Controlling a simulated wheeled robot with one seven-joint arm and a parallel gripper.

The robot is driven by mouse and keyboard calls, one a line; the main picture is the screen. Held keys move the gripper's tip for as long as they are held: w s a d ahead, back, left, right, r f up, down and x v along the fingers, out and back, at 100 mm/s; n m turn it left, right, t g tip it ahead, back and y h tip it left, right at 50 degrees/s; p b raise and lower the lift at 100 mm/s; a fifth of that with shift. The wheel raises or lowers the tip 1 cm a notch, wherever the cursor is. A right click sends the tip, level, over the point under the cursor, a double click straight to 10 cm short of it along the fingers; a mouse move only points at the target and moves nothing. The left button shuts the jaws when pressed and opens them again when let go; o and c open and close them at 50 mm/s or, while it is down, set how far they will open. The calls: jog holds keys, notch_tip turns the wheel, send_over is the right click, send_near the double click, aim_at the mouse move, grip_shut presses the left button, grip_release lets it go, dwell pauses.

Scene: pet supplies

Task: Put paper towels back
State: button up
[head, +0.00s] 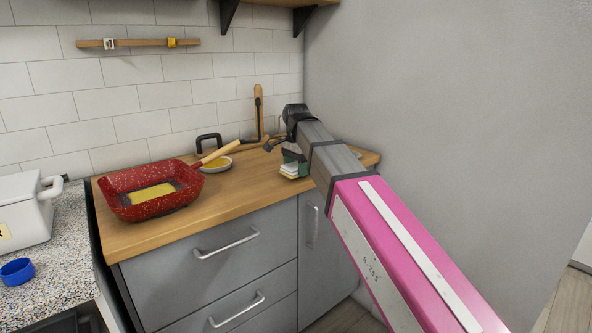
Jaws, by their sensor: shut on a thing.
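My arm reaches from the lower right to the back right corner of the wooden counter. My gripper (280,147) is small and dark at its far end, low over the counter, and its fingertips are hard to make out. A small dark green and white stack (291,169), perhaps the paper towels, shows just below the gripper, partly covered by it. The gripper appears shut on this stack. I cannot tell whether the stack touches the counter. A wooden upright post (259,108) stands behind the gripper against the tiled wall.
A red speckled pan (130,207) with a wooden handle sits on the wooden counter (235,207). A small dish (217,165) with yellow contents lies under the handle. A white pot (22,215) and blue cup (17,271) stand left. A grey wall (450,110) bounds the right.

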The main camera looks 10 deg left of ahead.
aim_at(296, 165)
jog(key=shift+f, duration=0.5)
jog(key=shift+f, duration=0.1)
jog(key=o, duration=0.9)
notch_tip(296, 165, up, 12)
